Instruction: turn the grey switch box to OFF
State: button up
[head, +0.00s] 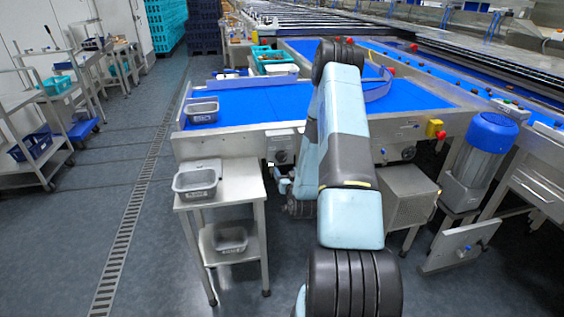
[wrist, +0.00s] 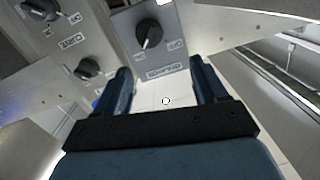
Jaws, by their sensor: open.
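The grey switch box (wrist: 172,54) with a black rotary knob (wrist: 148,33) is at the top middle of the wrist view, just beyond my fingertips. The knob's pale mark points down and slightly left in that view. Small labels flank the knob and one sits below it; I cannot read them surely. In the head view a grey box with a dark knob (head: 281,157) is on the front of the blue-topped table. My gripper (wrist: 163,80) is open and empty, its two fingers apart and below the knob in the picture. In the head view it is partly hidden by my arm.
A second grey panel (wrist: 62,40) with two black knobs is left of the box in the wrist view. A steel stand (head: 239,180) with grey tubs (head: 196,181) is left of my arm. A yellow-and-red button (head: 434,128) is to the right. The left aisle is clear.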

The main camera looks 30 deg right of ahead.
aim_at(283, 161)
jog(key=shift+m+t+h, duration=0.3)
jog(key=shift+m+h, duration=0.1)
jog(key=x, duration=0.4)
jog(key=f+x, duration=0.1)
jog(key=x, duration=0.3)
jog(key=d+f+x, duration=0.1)
jog(key=x, duration=0.3)
jog(key=shift+f, duration=0.2)
